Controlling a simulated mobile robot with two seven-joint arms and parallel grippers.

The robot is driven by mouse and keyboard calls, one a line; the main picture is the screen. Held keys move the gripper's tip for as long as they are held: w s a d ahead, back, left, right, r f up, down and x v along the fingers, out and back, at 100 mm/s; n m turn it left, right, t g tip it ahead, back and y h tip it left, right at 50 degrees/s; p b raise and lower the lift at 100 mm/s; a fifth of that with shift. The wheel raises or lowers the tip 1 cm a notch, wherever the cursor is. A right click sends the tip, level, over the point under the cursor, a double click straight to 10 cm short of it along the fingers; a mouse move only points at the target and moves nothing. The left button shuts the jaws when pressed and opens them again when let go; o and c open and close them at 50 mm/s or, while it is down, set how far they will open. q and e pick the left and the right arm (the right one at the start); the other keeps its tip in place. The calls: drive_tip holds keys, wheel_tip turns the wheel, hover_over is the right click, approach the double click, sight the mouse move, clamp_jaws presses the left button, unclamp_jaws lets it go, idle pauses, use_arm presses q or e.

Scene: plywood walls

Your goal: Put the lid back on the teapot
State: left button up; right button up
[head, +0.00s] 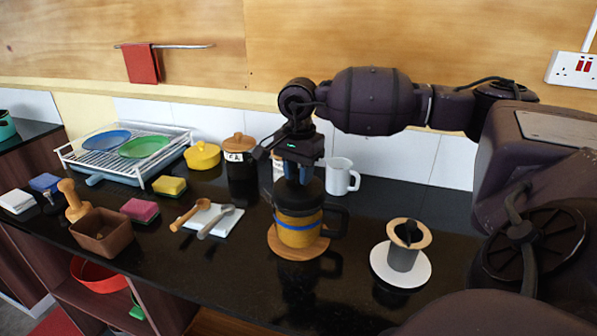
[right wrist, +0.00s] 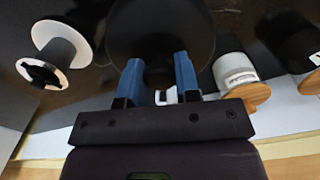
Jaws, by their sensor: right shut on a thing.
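The teapot (head: 297,231), yellow with a blue band and a black handle on its right, stands upright on a round wooden trivet (head: 272,243). My right gripper (head: 298,177) points straight down over it. Its blue fingers are shut on the dark lid (head: 300,194), which is over the top of the teapot. The round dark lid also shows between and beyond the fingers (right wrist: 158,70) in the right wrist view, where it hides the teapot. I cannot tell whether the lid touches the rim. My left gripper is not in view.
A grey cup with a wooden collar (head: 405,257) stands on a white saucer (head: 386,272) to the right. A white mug (head: 340,177) and a dark canister (head: 241,165) stand behind. Spoons on a white cloth (head: 220,212) lie left. The counter front between trivet and saucer is clear.

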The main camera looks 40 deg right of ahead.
idle(0.4)
idle(0.5)
drive_tip(key=o, duration=1.5)
drive_tip(key=shift+r, duration=0.15)
